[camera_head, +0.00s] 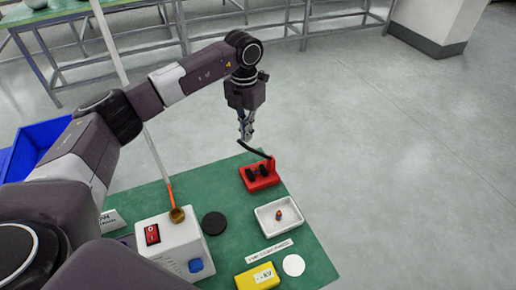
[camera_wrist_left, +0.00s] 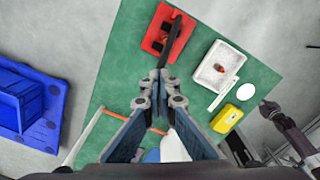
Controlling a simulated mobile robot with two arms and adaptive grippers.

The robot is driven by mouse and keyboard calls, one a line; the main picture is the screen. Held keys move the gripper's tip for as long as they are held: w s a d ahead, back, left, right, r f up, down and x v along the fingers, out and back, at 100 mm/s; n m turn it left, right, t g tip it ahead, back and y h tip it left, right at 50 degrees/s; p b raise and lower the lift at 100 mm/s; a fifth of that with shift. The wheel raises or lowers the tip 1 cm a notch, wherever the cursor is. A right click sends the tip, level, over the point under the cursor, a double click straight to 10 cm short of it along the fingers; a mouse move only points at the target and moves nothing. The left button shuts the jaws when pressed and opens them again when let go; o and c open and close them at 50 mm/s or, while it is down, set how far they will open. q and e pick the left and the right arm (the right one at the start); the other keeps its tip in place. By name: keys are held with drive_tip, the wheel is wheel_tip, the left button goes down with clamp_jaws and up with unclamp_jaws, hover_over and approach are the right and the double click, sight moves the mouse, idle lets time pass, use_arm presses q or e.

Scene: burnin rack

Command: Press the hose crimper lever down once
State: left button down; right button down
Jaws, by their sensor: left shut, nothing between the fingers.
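The hose crimper is a red block (camera_head: 261,175) at the far right edge of the green table. Its black lever (camera_head: 256,150) rises from the block's back and slants up to the left. In the left wrist view the red base (camera_wrist_left: 157,25) is ahead of the fingers, and the lever (camera_wrist_left: 171,42) runs toward the fingertips. My left gripper (camera_head: 246,137) points down with its fingers together and empty, right by the lever's free end. It also shows in the left wrist view (camera_wrist_left: 160,76). I cannot tell if the fingertips touch the lever.
The green table (camera_head: 215,180) also holds a white tray (camera_head: 262,229) with a small part, a yellow box (camera_head: 246,280), a black disc (camera_head: 214,223), a white disc (camera_head: 293,265) and a white switch box (camera_head: 172,250). A blue bin (camera_head: 38,135) is left. Open floor lies right.

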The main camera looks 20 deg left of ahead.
sight(256, 151)
drive_tip(key=shift+d, duration=0.3)
use_arm(q)
drive_tip(key=shift+f, duration=0.15)
use_arm(e)
drive_tip(key=shift+f, duration=0.1)
